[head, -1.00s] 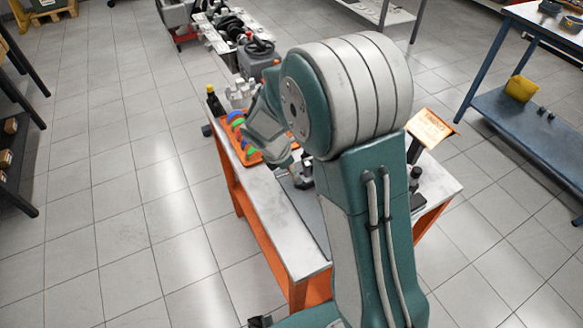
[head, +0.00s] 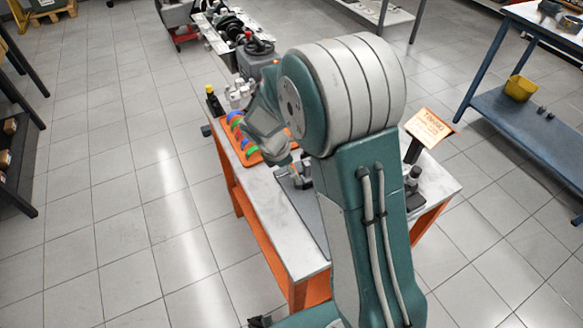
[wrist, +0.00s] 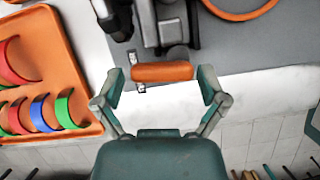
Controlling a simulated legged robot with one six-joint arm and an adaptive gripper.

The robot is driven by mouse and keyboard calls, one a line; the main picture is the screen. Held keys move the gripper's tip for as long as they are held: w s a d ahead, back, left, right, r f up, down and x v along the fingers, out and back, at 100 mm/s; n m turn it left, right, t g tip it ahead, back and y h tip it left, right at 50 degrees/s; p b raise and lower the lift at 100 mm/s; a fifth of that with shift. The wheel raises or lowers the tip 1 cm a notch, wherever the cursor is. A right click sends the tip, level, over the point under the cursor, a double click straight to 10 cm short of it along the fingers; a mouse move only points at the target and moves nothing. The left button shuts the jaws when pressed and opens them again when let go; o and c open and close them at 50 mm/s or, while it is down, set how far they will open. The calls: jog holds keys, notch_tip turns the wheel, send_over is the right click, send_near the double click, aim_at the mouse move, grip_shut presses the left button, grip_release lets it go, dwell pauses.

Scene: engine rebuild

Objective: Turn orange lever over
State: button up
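The orange lever (wrist: 162,72) shows in the wrist view as a short orange bar lying crosswise at the edge of a grey mat (wrist: 235,60). My gripper (wrist: 162,85) is open, with one finger on each side of the lever. A gap shows between the lever and each finger; I cannot tell the height of the fingers over it. In the head view my arm hides the lever and most of my gripper.
An orange tray (wrist: 75,60) with red, blue and green curved pieces lies left of my gripper. Dark and grey metal parts (wrist: 165,22) stand just beyond the lever, with an orange ring (wrist: 240,8) at upper right. A sign (head: 429,125) stands on the bench's right side.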

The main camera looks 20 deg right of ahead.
dwell(0.3)
jog(key=v, duration=1.2)
jog(key=s+d+r+m+t+y, duration=0.2)
jog(key=s+r+m, duration=0.3)
jog(key=s+m, duration=0.4)
jog(key=s+d+r+m+t+y, duration=0.2)
jog(key=s+r+m, duration=0.3)
jog(key=s+m, duration=0.4)
jog(key=s+t, duration=0.1)
jog(key=s, duration=0.3)
jog(key=shift+r+m, duration=0.2)
jog(key=shift+m, duration=0.1)
